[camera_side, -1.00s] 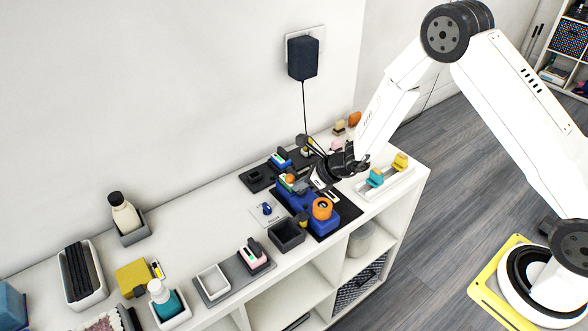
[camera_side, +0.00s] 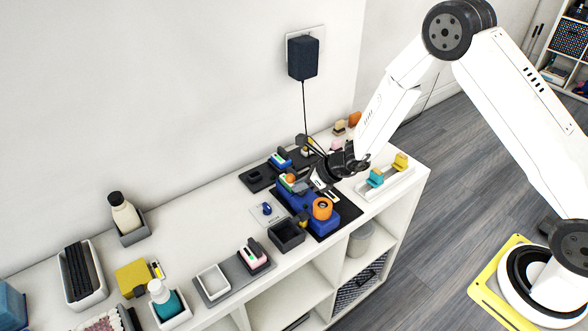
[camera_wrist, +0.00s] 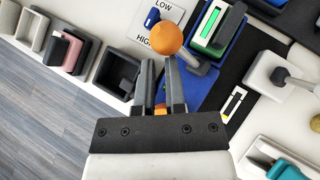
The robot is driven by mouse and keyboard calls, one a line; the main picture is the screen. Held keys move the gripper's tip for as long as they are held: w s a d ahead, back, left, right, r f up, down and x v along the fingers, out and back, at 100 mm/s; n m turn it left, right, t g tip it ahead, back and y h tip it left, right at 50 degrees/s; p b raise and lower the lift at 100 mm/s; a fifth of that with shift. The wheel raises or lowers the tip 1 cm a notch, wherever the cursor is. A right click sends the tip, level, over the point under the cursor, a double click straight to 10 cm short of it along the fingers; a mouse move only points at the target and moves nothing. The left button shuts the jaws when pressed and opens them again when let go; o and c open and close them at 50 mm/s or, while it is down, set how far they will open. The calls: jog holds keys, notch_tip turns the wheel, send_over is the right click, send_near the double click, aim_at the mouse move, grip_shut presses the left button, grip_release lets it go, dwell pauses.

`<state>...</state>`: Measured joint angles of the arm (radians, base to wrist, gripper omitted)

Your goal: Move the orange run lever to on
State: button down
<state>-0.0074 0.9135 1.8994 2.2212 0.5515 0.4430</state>
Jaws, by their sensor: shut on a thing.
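The orange run lever has a round orange knob (camera_wrist: 168,38) on a grey stem. The knob also shows in the side view (camera_side: 290,178), by the blue machine (camera_side: 296,196). My gripper (camera_wrist: 161,60) has its two dark fingers close together at the near side of the knob, and they are shut on the lever. The exact contact is hard to make out. A small orange patch shows between the finger roots. An orange ring (camera_side: 322,208) sits on the machine's front end.
A LOW/HIGH card with a blue knob (camera_side: 267,208) lies left of the machine. A dark open box (camera_side: 286,235) stands in front. A white tray with teal and yellow pieces (camera_side: 375,178) is on the right. The shelf top between the bottle and the card is clear.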

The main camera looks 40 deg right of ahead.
jog(key=shift+w+a+r+t, duration=0.15)
jog(key=shift+w+r, duration=0.15)
jog(key=shift+r, duration=0.25)
jog(key=shift+w+a+r+t, duration=0.15)
jog(key=shift+w+r, duration=0.1)
jog(key=shift+r, duration=0.25)
jog(key=shift+s, duration=0.15)
jog(key=shift+s+d, duration=0.35)
jog(key=shift+s, duration=0.1)
jog(key=s, duration=0.1)
jog(key=s+d, duration=0.2)
jog(key=shift+s, duration=0.35)
jog(key=s+r, duration=0.5)
jog(key=r, duration=0.2)
jog(key=shift+s+d+r, duration=0.2)
jog(key=shift+s, duration=0.15)
